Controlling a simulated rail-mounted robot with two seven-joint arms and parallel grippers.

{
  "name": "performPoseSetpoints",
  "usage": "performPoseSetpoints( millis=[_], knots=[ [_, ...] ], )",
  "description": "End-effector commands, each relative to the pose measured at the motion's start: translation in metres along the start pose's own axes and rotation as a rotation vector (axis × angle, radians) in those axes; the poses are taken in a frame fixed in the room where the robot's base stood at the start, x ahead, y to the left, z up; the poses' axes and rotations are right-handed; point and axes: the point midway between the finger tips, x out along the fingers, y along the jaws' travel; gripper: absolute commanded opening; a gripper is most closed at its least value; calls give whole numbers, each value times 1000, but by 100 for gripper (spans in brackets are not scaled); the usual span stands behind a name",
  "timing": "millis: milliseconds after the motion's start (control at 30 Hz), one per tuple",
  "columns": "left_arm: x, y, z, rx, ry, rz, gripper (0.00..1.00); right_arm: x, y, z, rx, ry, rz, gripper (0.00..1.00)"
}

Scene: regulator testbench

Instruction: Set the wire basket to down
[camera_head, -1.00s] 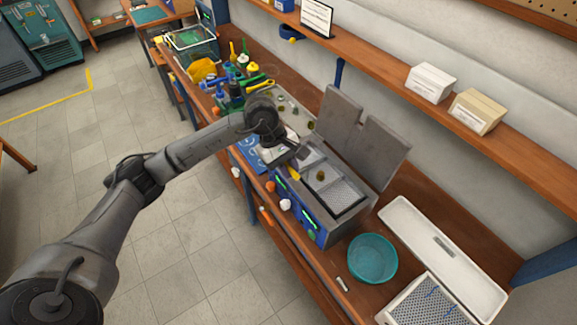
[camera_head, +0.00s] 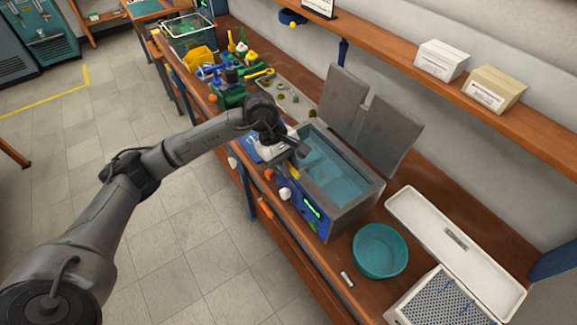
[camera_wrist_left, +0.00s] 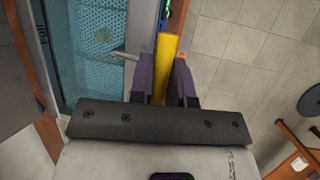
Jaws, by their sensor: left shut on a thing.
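The wire basket (camera_wrist_left: 95,65) shows in the left wrist view as a perforated mesh under blue water inside the tank. In the head view it sits low in the open grey tank (camera_head: 372,197) and the water blurs it. Its yellow handle (camera_wrist_left: 167,55) sticks out over the tank's front edge, joined by a thin metal rod. My left gripper (camera_wrist_left: 164,80) is shut on the yellow handle, with a purple finger on each side. In the head view my left gripper (camera_head: 291,155) is at the tank's front left edge and partly hides the handle.
The tank's grey lid panels (camera_head: 385,133) stand open behind it. A teal bowl (camera_head: 380,251), a white tray (camera_head: 445,240) and a perforated tray (camera_head: 440,300) lie to the right. Bottles and tools crowd the bench to the left. A shelf (camera_head: 400,70) runs above.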

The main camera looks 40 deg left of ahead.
Motion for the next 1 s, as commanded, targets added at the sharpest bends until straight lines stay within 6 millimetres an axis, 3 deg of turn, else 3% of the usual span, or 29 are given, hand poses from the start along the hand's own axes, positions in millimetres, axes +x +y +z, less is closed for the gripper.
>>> performPoseSetpoints(
  millis=[33,367,400,600,1000],
  knots=[
    [6,-1,-3,2,2,4,0,9,0,3,-1,-1,0,43],
    [7,-2,-4,-1,3,-1,0,7,2,3,-9,0,7,43],
    [7,-2,-4,-1,3,-1,20,7,3,3,-9,0,7,43],
    [6,-1,-3,0,2,0,40,7,3,2,-9,0,7,43],
    [-4,-1,-3,1,2,3,41,9,1,3,-4,1,3,43]
  ],
)
